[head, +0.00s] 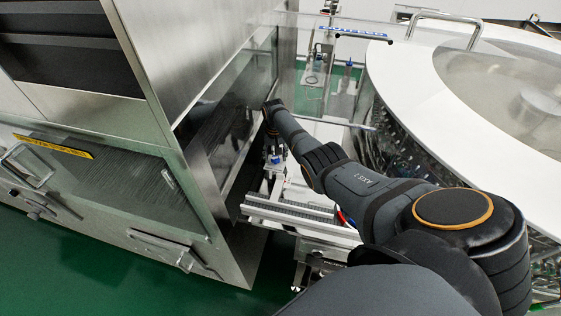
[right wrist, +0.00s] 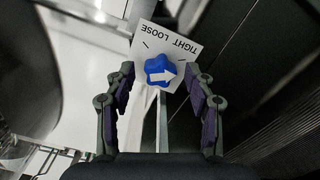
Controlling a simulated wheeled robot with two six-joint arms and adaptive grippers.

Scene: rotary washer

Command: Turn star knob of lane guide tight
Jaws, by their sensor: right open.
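My right gripper (right wrist: 160,76) is open, with one finger on each side of the knob and gaps between. In the head view my right gripper (head: 274,146) points down over the lane guide area, and a small blue spot shows just below it. My left gripper is not in view.
A steel machine housing (head: 200,60) stands close on the left of my right arm. A conveyor (head: 292,212) runs below the gripper. A large round washer with a white rim (head: 410,90) is on the right. Green floor (head: 90,265) is free at the lower left.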

